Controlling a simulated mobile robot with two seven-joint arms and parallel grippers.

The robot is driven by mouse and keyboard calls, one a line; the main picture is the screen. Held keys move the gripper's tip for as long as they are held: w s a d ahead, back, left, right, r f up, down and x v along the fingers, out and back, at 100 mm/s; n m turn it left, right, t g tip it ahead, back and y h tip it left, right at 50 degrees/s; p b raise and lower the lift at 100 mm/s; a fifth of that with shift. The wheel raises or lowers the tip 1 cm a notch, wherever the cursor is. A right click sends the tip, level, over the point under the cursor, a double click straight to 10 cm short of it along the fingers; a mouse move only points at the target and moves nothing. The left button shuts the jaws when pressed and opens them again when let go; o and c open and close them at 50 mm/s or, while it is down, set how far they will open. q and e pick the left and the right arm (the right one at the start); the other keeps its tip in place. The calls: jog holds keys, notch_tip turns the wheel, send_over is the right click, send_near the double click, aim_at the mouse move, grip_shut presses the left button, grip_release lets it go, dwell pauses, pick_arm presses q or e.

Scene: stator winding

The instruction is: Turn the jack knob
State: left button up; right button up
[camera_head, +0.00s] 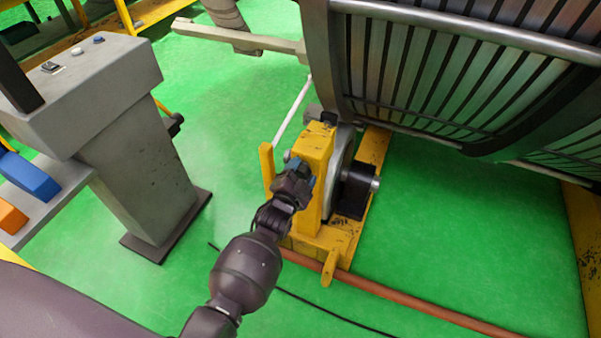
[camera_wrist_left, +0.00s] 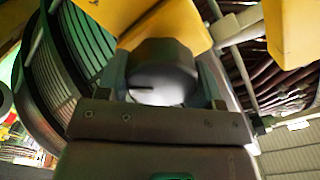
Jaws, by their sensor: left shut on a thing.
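The jack is a yellow stand (camera_head: 314,165) on the green floor, with a grey wheel (camera_head: 341,165) and a black roller block beside it. My left gripper (camera_head: 298,172) is at the left face of the stand's upright. In the left wrist view, the jack knob (camera_wrist_left: 162,76) is a dark round knob with a lighter face, in front of yellow metal. The left gripper's fingers (camera_wrist_left: 162,88) are on both sides of it, shut on it. The head view mostly hides the knob behind the gripper. My right gripper is not in view.
The large slatted stator (camera_head: 450,75) fills the upper right, close to the jack. A grey control console (camera_head: 130,150) stands at left. A reddish pipe (camera_head: 420,303) and a black cable (camera_head: 335,310) lie on the floor. Green floor is clear between console and jack.

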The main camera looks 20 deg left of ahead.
pick_arm(q)
jog(key=n, duration=0.3)
jog(key=shift+a+r+n+p, duration=0.1)
jog(key=shift+r+n+p, duration=0.15)
jog(key=shift+n+p, duration=0.15)
jog(key=n, duration=0.3)
jog(key=shift+a+n+p, duration=0.1)
jog(key=shift+n+p, duration=0.2)
jog(key=shift+p, duration=0.05)
jog(key=n, duration=0.5)
jog(key=shift+a+f, duration=0.1)
jog(key=shift+a, duration=0.05)
jog(key=n, duration=0.6)
jog(key=shift+a+f+n, duration=0.15)
jog(key=shift+n, duration=0.25)
jog(key=n, duration=0.4)
jog(key=shift+f+b, duration=0.15)
jog(key=shift+b, duration=0.2)
jog(key=shift+n, duration=0.9)
jog(key=o, duration=0.9)
